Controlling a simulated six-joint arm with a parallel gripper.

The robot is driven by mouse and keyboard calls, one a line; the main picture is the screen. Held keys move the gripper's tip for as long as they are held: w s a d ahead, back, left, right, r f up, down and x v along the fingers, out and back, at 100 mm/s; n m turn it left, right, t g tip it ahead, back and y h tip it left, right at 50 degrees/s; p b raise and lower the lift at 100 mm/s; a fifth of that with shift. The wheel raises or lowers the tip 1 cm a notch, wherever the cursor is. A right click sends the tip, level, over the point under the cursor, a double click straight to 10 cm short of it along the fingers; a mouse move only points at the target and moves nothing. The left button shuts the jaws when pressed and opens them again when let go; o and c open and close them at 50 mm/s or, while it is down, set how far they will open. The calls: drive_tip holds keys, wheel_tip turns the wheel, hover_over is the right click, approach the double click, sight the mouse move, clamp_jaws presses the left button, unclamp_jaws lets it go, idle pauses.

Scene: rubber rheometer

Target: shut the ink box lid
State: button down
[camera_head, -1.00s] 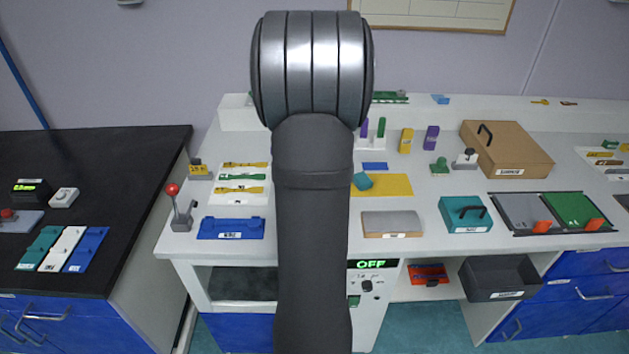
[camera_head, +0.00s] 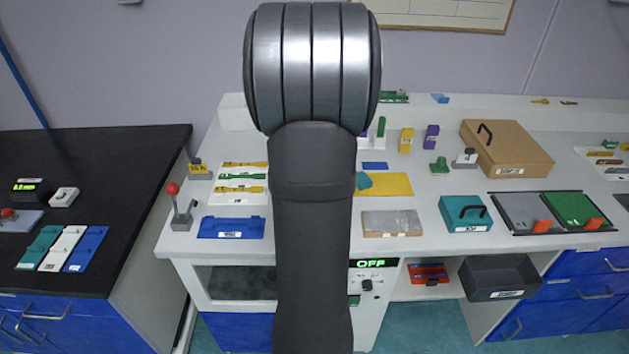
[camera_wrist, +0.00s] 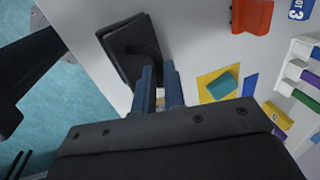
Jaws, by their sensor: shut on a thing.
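The ink box (camera_wrist: 120,38) appears to be the dark, flat, layered box in the wrist view, near the bench's front edge. In the head view my arm hides that spot. My gripper (camera_wrist: 157,72) shows in the wrist view, its two blue fingers reaching to the near edge of the dark box. They seem shut on its lid, but the contact is partly hidden. How far the lid stands open cannot be told.
A yellow sheet (camera_head: 397,185) with a teal block (camera_head: 364,181) lies close by. A grey-topped tan box (camera_head: 391,223), a teal handled box (camera_head: 463,212) and a blue tray (camera_head: 231,227) stand along the front.

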drive_tip(key=shift+s+f+t, duration=0.25)
drive_tip(key=shift+s+t, duration=0.85)
drive_tip(key=shift+t, duration=0.1)
drive_tip(key=shift+s+f+t, duration=0.25)
drive_tip(key=shift+s+t, duration=0.25)
drive_tip(key=shift+t, duration=0.05)
drive_tip(key=shift+s+f+t, duration=0.2)
drive_tip(key=shift+s+t, duration=0.25)
drive_tip(key=shift+t, duration=0.1)
drive_tip(key=shift+s+f, duration=0.55)
drive_tip(key=shift+s, duration=0.15)
drive_tip(key=shift+s+f, duration=0.95)
drive_tip(key=shift+f, duration=0.05)
drive_tip(key=c, duration=1.5)
unclamp_jaws()
drive_tip(key=shift+w, duration=0.1)
drive_tip(key=shift+r, duration=0.2)
